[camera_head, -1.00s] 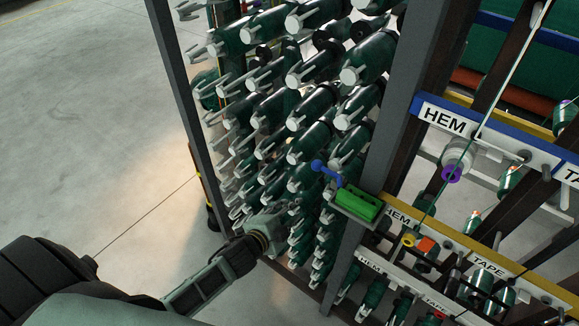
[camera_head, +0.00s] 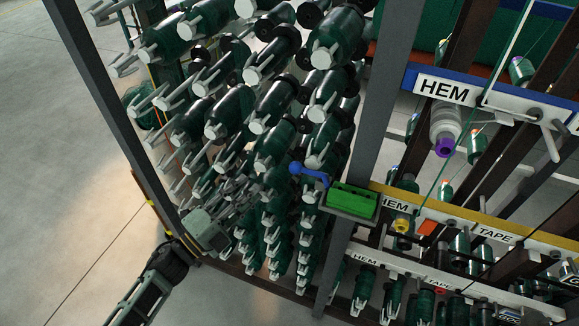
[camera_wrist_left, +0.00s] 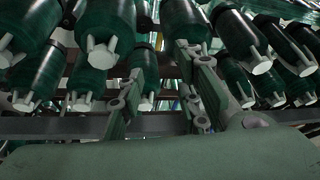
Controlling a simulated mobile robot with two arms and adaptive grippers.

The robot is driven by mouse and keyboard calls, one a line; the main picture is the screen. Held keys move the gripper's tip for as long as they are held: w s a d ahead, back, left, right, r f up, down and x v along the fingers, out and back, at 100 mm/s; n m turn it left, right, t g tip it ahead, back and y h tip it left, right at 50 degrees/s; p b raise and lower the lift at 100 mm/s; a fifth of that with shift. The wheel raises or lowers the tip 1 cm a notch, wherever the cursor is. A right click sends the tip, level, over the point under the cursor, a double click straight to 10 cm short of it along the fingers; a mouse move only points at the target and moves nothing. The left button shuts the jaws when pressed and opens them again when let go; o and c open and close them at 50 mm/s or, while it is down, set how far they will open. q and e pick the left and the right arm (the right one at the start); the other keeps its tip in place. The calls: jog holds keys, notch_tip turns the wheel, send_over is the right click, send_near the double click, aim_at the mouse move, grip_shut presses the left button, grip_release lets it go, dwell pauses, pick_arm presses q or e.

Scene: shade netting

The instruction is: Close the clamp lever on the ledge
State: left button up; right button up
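The clamp is a green block (camera_head: 350,201) on a small grey ledge (camera_head: 334,213) fixed at the dark upright post. Its blue lever (camera_head: 309,173) with a round knob sticks out to the left of the block, over the spools behind. My left gripper (camera_head: 238,193) is left of and a little below the lever in the head view, apart from it in the picture, in front of spools. In the left wrist view my left gripper (camera_wrist_left: 162,95) has its two fingers spread apart with nothing between them. The clamp does not show there. My right gripper is out of view.
Many green spools (camera_head: 262,105) on a rack fill the space behind and around the gripper. A dark frame post (camera_head: 372,125) stands beside the clamp. Labelled rails (camera_head: 480,232) with rods and spools are at the right. The floor at the left is clear.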

aim_at(303, 168)
pick_arm(q)
jog(key=s+d+r+m+g+h+b, duration=0.1)
jog(key=s+d+r+m+g+h, duration=0.2)
jog(key=r+m, duration=0.25)
jog(key=s+d+r+m+g+h, duration=0.3)
jog(key=r+m+h, duration=0.1)
jog(key=r+m, duration=0.15)
jog(key=p+x, duration=0.1)
jog(key=x, duration=0.1)
jog(key=p+x, duration=0.1)
jog(key=x, duration=0.1)
jog(key=r+p+x, duration=0.1)
jog(key=x, duration=0.2)
jog(key=shift+s, duration=0.3)
jog(key=shift+w+d+r, duration=0.1)
jog(key=shift+w+d, duration=0.1)
jog(key=shift+d, duration=0.3)
grip_shut()
